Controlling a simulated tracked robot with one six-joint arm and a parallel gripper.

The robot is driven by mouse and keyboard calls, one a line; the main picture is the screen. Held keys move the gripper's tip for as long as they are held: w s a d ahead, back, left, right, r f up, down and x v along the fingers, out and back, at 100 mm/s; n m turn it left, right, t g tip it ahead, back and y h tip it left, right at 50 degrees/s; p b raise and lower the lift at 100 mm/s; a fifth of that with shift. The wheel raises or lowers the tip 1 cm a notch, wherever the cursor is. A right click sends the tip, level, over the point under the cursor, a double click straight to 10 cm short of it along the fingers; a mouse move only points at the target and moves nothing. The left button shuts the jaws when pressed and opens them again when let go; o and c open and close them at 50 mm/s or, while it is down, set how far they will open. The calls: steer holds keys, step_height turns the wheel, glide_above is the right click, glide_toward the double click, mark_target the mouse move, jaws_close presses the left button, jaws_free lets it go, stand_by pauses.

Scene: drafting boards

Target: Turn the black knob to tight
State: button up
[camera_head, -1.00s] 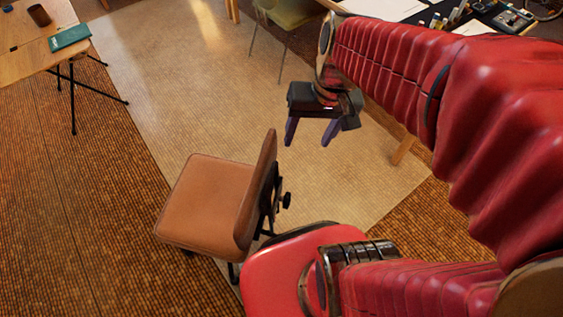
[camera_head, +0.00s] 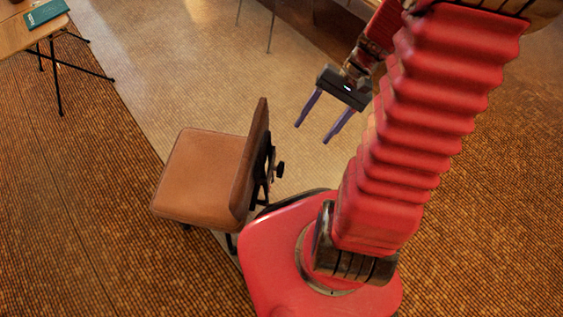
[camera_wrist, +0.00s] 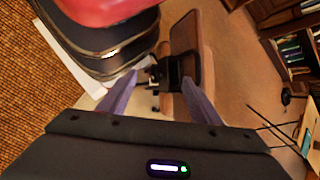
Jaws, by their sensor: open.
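The black knob (camera_head: 280,169) sticks out from the back of a brown chair (camera_head: 205,170), on the chair's right side in the head view. In the wrist view the chair's brown back (camera_wrist: 186,55) stands beyond the fingertips, with a dark bracket in front of it; the knob is too small there to make out surely. My gripper (camera_head: 312,133) is open and empty, with its two purple fingers pointing down and left, above and to the right of the knob and apart from it. In the wrist view my gripper (camera_wrist: 158,95) has its fingers spread on either side of the bracket.
My red base stands close to the chair's right side. A wooden table (camera_head: 22,35) with a green book (camera_head: 47,12) is at the upper left. Bookshelves (camera_wrist: 290,40) stand at the right of the wrist view. The floor between my gripper and the chair is clear.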

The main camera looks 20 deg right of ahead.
steer(key=s+d+f+m+t+y, duration=0.25)
steer(key=f+m+y, duration=0.3)
steer(key=f, duration=0.55)
steer(key=m+t+y, duration=0.3)
steer(key=m+t, duration=0.4)
steer(key=t, duration=0.1)
glide_toward(282, 169)
steer(key=s+d+f, duration=0.1)
steer(key=d, duration=0.2)
steer(key=shift+s+f+m+t, duration=0.2)
steer(key=shift+f+m+t, duration=0.15)
steer(key=shift+f, duration=0.1)
steer(key=shift+s+f+m+t, duration=0.2)
steer(key=shift+f+m+t, duration=0.1)
steer(key=shift+f, duration=0.1)
steer(key=shift+x, duration=6.85)
steer(key=shift+f, duration=0.15)
steer(key=shift+d, duration=0.1)
steer(key=c, duration=1)
